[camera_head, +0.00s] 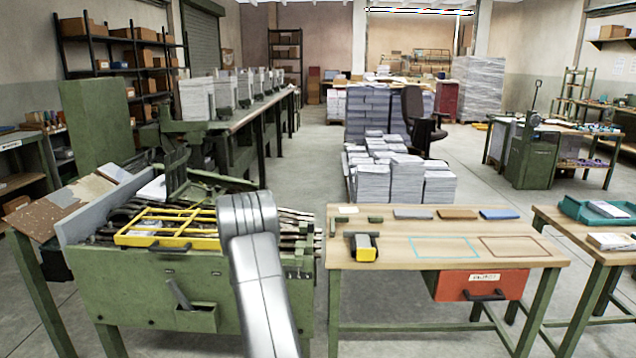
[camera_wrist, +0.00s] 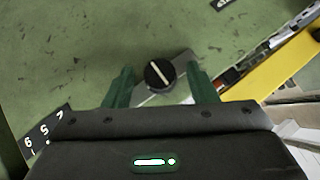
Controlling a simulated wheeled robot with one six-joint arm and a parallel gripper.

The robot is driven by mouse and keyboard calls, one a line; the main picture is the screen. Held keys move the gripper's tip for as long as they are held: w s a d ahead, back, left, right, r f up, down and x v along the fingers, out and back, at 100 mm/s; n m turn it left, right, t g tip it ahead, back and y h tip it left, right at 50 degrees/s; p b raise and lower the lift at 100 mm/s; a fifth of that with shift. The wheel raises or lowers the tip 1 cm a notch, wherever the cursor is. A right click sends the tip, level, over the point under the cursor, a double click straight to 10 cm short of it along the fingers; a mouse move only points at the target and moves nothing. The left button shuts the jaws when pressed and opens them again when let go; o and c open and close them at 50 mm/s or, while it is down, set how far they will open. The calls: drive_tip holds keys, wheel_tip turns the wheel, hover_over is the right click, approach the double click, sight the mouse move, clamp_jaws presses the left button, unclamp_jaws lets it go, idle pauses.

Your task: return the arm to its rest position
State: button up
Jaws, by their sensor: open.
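My arm (camera_head: 257,270) reaches forward over the green machine (camera_head: 150,290) in the head view and hides my gripper there. In the wrist view my gripper (camera_wrist: 160,88) is open, its two green fingers spread apart. A black round knob (camera_wrist: 157,74) with a white pointer line sits on a pale metal plate on a green surface. It appears between the fingertips with space on both sides; I cannot tell how deep it lies between them. Nothing is held.
A yellow frame (camera_head: 165,227) lies on the machine, left of my arm; a yellow part (camera_wrist: 285,75) shows at right in the wrist view. A wooden table (camera_head: 375,250) with a red drawer (camera_head: 480,285) and a yellow-black tool (camera_head: 363,247) stands to the right.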

drive_tip(key=y, duration=0.1)
drive_tip(key=m+y, duration=0.1)
drive_tip(key=m+t+y, duration=0.1)
drive_tip(key=shift+d+f+b, duration=0.15)
drive_tip(key=shift+f+b, duration=0.1)
drive_tip(key=shift+b, duration=0.15)
idle(0.5)
